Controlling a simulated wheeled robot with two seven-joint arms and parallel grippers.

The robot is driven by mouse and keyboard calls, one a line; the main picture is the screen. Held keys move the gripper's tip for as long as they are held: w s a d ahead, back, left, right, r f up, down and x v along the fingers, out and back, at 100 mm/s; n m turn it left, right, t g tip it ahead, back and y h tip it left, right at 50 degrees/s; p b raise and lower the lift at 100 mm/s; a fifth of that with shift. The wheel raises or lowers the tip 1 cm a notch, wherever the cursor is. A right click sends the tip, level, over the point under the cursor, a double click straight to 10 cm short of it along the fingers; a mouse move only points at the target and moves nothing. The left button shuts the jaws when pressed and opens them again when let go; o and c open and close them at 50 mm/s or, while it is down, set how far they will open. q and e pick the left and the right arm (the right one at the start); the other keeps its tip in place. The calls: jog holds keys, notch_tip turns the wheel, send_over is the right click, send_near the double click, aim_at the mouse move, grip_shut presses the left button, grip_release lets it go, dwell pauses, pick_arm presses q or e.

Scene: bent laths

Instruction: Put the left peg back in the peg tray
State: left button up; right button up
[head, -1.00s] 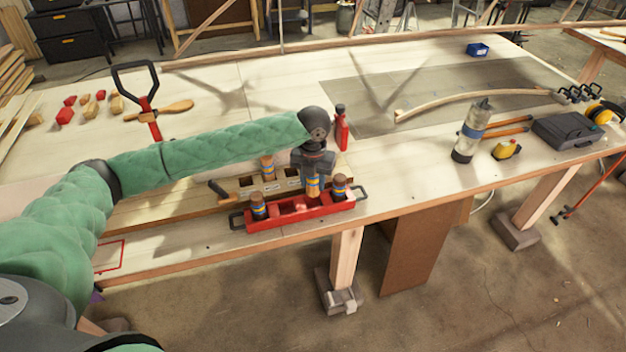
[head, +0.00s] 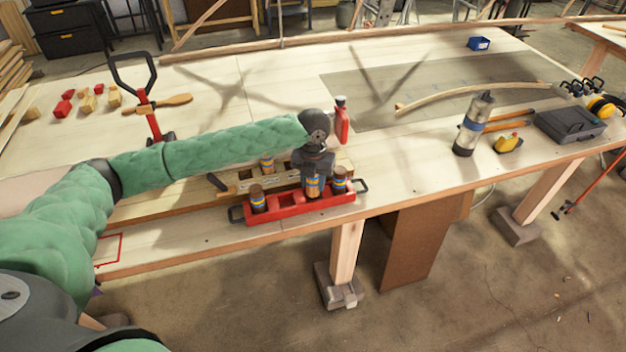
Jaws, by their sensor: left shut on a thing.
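My left gripper (head: 313,174) points down over the red peg tray (head: 290,215) and is shut on a wooden peg with blue and yellow bands (head: 312,187). The held peg is upright, at the tray's right-of-middle part. I cannot tell whether its lower end touches the tray floor. One similar peg (head: 258,200) stands in the tray's left end and another (head: 340,180) in its right end. A further banded peg (head: 267,163) stands in the wooden block (head: 246,184) behind the tray, partly hidden by my arm. My right gripper is not in view.
A red bottle (head: 341,122) stands just behind my left gripper. A dark-handled tool (head: 217,182) lies by the block's left end. A clear bottle (head: 472,125), a yellow item (head: 508,144) and a dark case (head: 570,124) are farther right. The tabletop between tray and clear bottle is free.

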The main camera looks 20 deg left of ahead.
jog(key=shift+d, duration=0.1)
pick_arm(q)
jog(key=shift+f, duration=0.95)
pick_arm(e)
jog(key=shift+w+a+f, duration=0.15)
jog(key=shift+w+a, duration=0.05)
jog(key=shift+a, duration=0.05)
pick_arm(q)
jog(key=shift+f, duration=0.15)
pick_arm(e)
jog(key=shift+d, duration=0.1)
